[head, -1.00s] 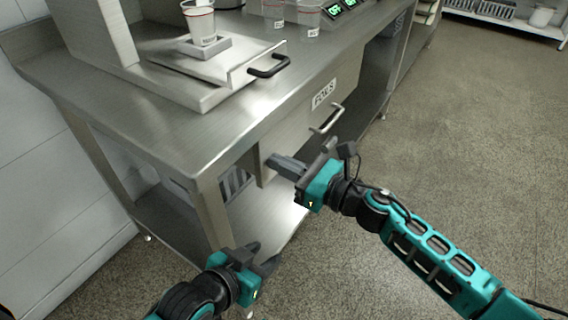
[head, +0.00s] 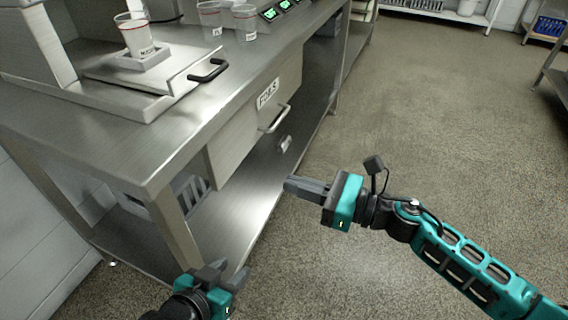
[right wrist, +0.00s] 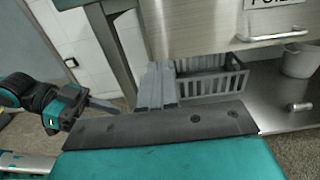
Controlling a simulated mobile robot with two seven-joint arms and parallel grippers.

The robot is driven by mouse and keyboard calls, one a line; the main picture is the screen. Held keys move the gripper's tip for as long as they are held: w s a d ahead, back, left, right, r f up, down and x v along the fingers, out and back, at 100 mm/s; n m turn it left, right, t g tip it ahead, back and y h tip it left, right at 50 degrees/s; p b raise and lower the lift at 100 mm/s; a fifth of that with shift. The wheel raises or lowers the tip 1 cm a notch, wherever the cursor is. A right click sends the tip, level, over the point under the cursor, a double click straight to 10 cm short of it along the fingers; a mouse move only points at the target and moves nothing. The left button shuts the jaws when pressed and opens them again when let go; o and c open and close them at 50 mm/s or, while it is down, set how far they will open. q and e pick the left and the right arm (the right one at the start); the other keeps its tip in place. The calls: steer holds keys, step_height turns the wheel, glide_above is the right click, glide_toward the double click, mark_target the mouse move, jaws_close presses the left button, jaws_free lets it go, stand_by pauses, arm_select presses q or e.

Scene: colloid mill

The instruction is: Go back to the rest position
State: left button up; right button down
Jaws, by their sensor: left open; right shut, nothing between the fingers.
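My right gripper (head: 290,185) is shut and empty in the head view. It hangs in front of the steel table, to the right of and below the drawer (head: 240,140), apart from it. Its closed fingers (right wrist: 157,88) also show in the right wrist view. My left gripper (head: 233,271) is open and empty at the bottom of the head view, in front of the table's near leg. It shows at the left of the right wrist view (right wrist: 90,108).
The steel table (head: 150,165) carries a machine with a black-handled tray (head: 182,82), a cup (head: 135,38) on it, and two more cups (head: 244,22). The drawer handle (head: 275,119) sticks out. A grey basket (head: 190,190) is on the lower shelf. The floor at the right is clear.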

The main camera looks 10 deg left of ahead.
steer(key=s+d+f+n+t+h+p, duration=0.1)
steer(key=s+d+f+n+t+h, duration=0.2)
steer(key=s+d+f+n+h, duration=0.65)
steer(key=s+d+f+n+t+h, duration=0.25)
steer(key=d+n+h, duration=0.35)
steer(key=n, duration=0.8)
arm_select(q)
steer(key=s+a+r+y+p, duration=0.1)
steer(key=s+a+r+p, duration=0.1)
steer(key=r+p, duration=1.1)
steer(key=a+p, duration=0.1)
steer(key=p, duration=0.3)
steer(key=shift+a+p, duration=0.35)
steer(key=shift+a, duration=0.05)
arm_select(e)
steer(key=s+d+r, duration=0.2)
steer(key=d+r, duration=0.2)
steer(key=r, duration=0.8)
steer(key=shift+d, duration=0.2)
